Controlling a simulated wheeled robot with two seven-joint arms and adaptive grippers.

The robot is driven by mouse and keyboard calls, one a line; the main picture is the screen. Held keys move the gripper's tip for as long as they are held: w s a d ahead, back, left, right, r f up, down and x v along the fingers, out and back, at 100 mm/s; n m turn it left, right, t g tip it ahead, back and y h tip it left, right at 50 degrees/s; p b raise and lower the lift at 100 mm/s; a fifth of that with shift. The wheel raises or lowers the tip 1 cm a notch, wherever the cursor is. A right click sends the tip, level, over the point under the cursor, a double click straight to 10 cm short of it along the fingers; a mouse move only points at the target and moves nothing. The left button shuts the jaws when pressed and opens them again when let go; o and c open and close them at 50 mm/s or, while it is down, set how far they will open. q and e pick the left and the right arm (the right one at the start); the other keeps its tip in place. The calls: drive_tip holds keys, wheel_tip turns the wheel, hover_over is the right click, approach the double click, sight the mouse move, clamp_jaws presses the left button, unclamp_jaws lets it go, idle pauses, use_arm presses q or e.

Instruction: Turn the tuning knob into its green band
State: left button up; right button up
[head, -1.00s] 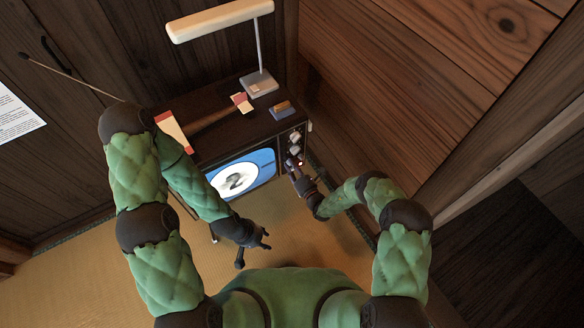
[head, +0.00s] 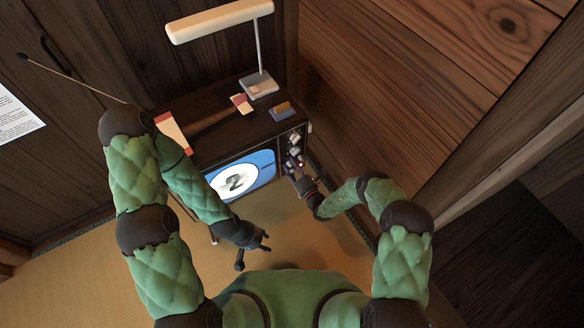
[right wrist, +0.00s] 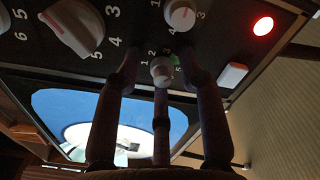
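The TV set (head: 197,200) has a column of knobs on its right front. In the right wrist view, a small pale knob (right wrist: 162,70) has a green band (right wrist: 173,57) and numbers around its upper side. I take it to be the tuning knob. My right gripper (right wrist: 162,75) is around this knob, with a finger on each side and one below. Gaps show beside the side fingers; contact below is unclear. It is also at the panel in the head view (head: 294,174). My left gripper (head: 265,242) is open and empty in front of the set.
A large numbered knob (right wrist: 72,28), another pale knob (right wrist: 180,14), a lit red lamp (right wrist: 263,26) and a white button (right wrist: 233,74) are close by. A desk lamp (head: 258,84) and small boxes stand on top. A wooden wall (head: 370,120) is close on the right.

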drive_tip(key=shift+s+f, duration=0.1)
drive_tip(key=shift+s, duration=0.15)
drive_tip(key=v, duration=1.1)
drive_tip(key=shift+s+d, duration=0.2)
drive_tip(key=shift+s, duration=0.15)
